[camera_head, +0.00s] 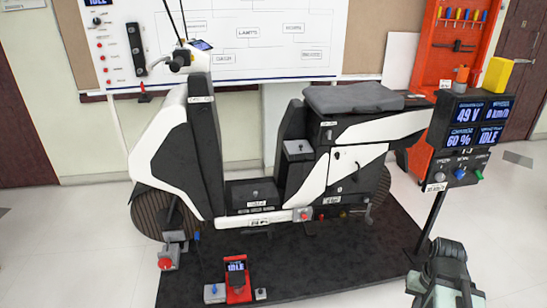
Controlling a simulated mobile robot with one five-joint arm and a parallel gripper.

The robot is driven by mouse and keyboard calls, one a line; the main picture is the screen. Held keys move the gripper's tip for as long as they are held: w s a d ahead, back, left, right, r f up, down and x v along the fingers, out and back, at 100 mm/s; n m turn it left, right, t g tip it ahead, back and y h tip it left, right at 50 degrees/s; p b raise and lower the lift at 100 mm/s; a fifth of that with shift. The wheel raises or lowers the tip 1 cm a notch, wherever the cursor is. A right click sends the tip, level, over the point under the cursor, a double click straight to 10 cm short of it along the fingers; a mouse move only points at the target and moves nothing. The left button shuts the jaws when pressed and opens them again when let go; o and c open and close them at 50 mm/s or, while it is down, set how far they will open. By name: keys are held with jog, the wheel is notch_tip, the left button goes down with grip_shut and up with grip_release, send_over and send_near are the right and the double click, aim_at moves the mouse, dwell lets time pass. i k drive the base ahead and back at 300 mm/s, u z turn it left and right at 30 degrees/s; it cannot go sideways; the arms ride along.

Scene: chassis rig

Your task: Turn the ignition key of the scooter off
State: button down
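A white and black electric scooter (170,140) stands side-on on a black mat, its handlebar at the upper left and its grey seat at the right. I cannot make out the ignition key for certain. A small round fitting (255,193) shows on the dark box in the footwell, but it is too small to identify. My gripper (449,250) is at the lower right, in front of the mat's right edge, well apart from the scooter. I cannot tell whether its fingers are open or shut.
A display stand (437,205) with a screen reading IDLE and coloured knobs stands right of the scooter. A red handheld device (237,280) and small boxes lie on the mat's front. An orange tool rack (455,50) stands behind. White floor is clear at the left.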

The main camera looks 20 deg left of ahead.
aim_at(202, 111)
jog(key=z, duration=0.45)
jog(key=i, duration=1.35)
jog(key=u, duration=3.95)
